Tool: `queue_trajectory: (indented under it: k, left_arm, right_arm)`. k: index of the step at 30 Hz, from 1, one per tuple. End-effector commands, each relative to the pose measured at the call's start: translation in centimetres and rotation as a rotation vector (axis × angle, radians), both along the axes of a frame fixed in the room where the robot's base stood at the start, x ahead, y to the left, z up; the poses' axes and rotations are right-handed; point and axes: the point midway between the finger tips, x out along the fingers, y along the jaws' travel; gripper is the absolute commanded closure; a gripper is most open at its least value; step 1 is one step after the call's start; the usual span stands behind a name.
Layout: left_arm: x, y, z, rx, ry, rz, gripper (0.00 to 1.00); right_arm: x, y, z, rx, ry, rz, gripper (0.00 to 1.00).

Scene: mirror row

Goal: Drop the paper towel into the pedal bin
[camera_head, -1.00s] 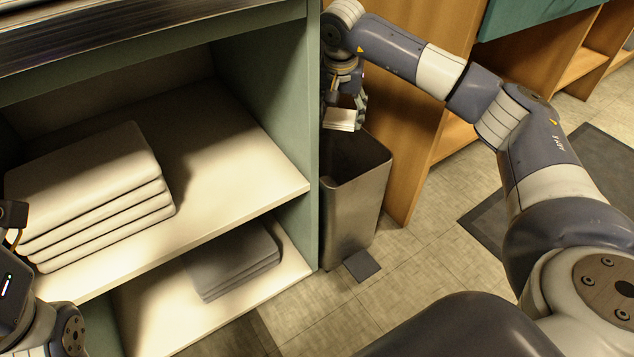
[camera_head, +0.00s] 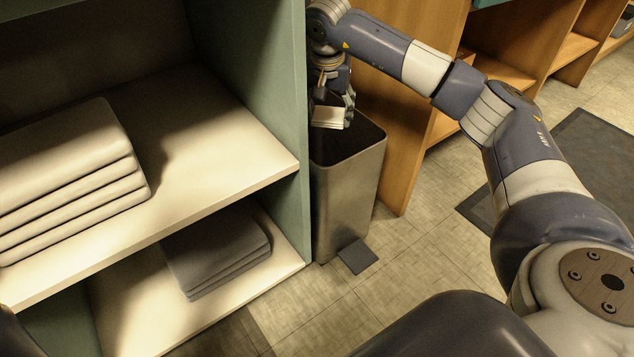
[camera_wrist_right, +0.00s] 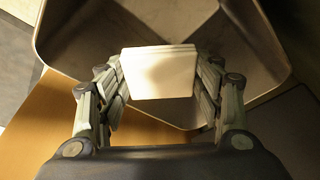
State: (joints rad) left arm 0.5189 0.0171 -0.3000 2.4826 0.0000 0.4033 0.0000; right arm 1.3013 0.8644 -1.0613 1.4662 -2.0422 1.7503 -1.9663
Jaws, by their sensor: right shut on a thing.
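The paper towel (camera_head: 329,117) is a small folded white pad held in my right gripper (camera_head: 333,105) over the open mouth of the pedal bin. In the right wrist view, the paper towel (camera_wrist_right: 159,72) sits between the two fingers of the right gripper (camera_wrist_right: 160,85), which is shut on it. The pedal bin (camera_head: 345,195) is a tall grey metal box with no lid closed over it and a dark pedal (camera_head: 358,257) at its foot. Its rim (camera_wrist_right: 268,45) surrounds the towel in the wrist view. My left gripper is not in view.
A green-sided shelf unit (camera_head: 250,75) stands directly left of the bin, with folded light towels (camera_head: 65,180) on its upper shelf and grey ones (camera_head: 215,255) below. A wooden cabinet (camera_head: 400,130) stands close behind and right. The floor in front is clear; a dark mat (camera_head: 570,165) lies right.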

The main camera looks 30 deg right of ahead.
Motion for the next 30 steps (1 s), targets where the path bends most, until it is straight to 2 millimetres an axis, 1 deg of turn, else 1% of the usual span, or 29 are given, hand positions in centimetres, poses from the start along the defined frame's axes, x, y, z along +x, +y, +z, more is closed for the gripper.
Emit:
queue_trajectory:
  k: [3, 11, 12, 15, 26, 30]
  left_arm:
    - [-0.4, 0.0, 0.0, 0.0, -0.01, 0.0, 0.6]
    - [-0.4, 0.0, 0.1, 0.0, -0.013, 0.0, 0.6]
    - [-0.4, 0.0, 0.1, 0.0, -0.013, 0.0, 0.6]
    - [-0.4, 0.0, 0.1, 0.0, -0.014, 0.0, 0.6]
    - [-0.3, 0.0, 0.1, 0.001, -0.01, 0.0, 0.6]
    - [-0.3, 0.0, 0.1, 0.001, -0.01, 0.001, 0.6]
  right_arm:
    - [0.0, 0.0, -0.3, 0.001, -0.001, 0.0, 0.62]
    - [0.0, 0.0, -0.2, 0.0, 0.0, 0.0, 0.62]
    - [0.0, 0.0, -0.2, 0.0, 0.0, 0.0, 0.37]
    - [0.0, 0.0, -0.2, 0.0, 0.0, 0.0, 0.16]
    - [0.0, 0.0, -0.2, 0.0, 0.0, 0.0, 0.16]
    - [-0.2, 0.2, 0.9, 0.001, -0.002, 0.001, 0.16]
